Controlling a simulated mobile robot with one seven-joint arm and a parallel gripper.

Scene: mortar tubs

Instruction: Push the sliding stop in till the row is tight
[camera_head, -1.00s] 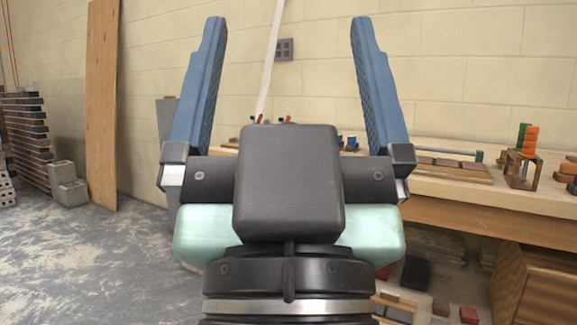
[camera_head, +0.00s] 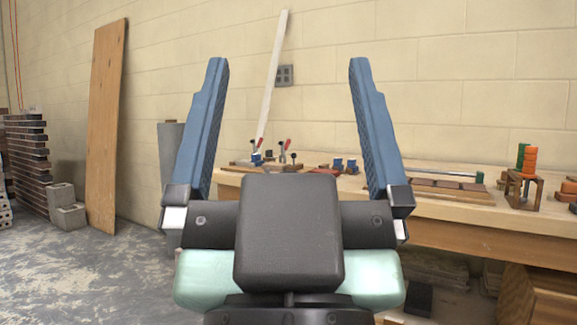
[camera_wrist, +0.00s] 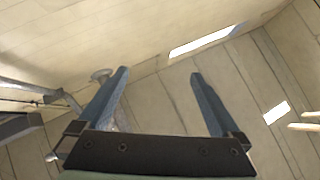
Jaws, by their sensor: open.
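My gripper (camera_head: 288,115) is raised in front of the head camera with its two blue fingers wide apart and nothing between them. It also shows open in the wrist view (camera_wrist: 160,85), against wall and ceiling. On the workbench (camera_head: 440,232) at the right, a row of brown blocks (camera_head: 435,187) lies on a low wooden board. A rod with a green end (camera_head: 479,177) runs along the back of the row. I cannot tell which part is the sliding stop, or whether the blocks touch; my right finger stands in front of the row's left side.
Red-handled clamps (camera_head: 284,150) and small blue pieces (camera_head: 345,164) stand farther left on the bench. A wooden stand with orange and green pieces (camera_head: 528,170) is at the right. A plank (camera_head: 105,130) and brick stack (camera_head: 25,150) are at the left wall. Grey floor there is open.

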